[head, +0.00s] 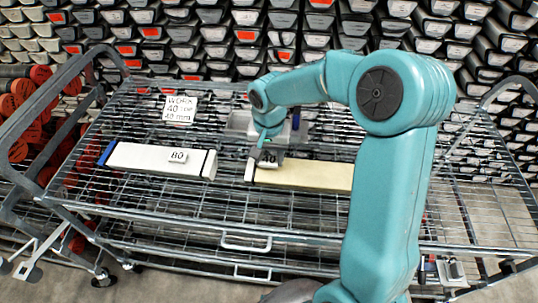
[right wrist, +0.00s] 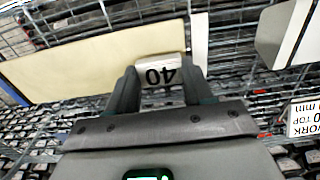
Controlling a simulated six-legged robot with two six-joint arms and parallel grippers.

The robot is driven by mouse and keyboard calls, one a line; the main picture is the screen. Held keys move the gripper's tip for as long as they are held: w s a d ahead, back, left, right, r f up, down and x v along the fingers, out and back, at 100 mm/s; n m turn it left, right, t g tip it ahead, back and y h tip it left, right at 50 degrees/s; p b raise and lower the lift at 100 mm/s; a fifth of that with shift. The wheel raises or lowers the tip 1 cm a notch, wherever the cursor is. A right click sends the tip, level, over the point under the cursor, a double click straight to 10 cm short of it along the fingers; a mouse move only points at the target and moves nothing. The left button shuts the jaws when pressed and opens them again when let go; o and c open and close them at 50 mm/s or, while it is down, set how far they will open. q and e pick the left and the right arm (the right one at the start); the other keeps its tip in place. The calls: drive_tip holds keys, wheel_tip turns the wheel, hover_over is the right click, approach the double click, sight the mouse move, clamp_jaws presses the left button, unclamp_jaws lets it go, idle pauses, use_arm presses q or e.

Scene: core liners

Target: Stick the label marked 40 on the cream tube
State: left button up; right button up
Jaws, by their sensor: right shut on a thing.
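The cream tube (head: 310,177) lies on the wire shelf of a cart, with a white cap at its left end. My right arm hides its right part in the head view. It also shows in the right wrist view (right wrist: 90,65). My right gripper (head: 266,153) is over the tube's left end, shut on the label marked 40 (right wrist: 160,71). The label sits between the fingertips and overlaps the tube's edge near the white cap in the right wrist view. I cannot tell whether it touches the tube. My left gripper is not in view.
A white tube (head: 140,160) with a label marked 80 (head: 177,156) and a blue end lies to the left. A card reading WORK 40 (head: 179,109) stands behind. A grey tray (head: 238,124) is behind my gripper. Bare wire shelf is in front.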

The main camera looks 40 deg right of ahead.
drive_tip(key=shift+f+b, duration=1.05)
drive_tip(key=shift+f, duration=0.1)
idle(0.5)
drive_tip(key=o, duration=1.7)
drive_tip(key=shift+r, duration=0.1)
drive_tip(key=shift+r+p, duration=2.6)
drive_tip(key=shift+r, duration=0.85)
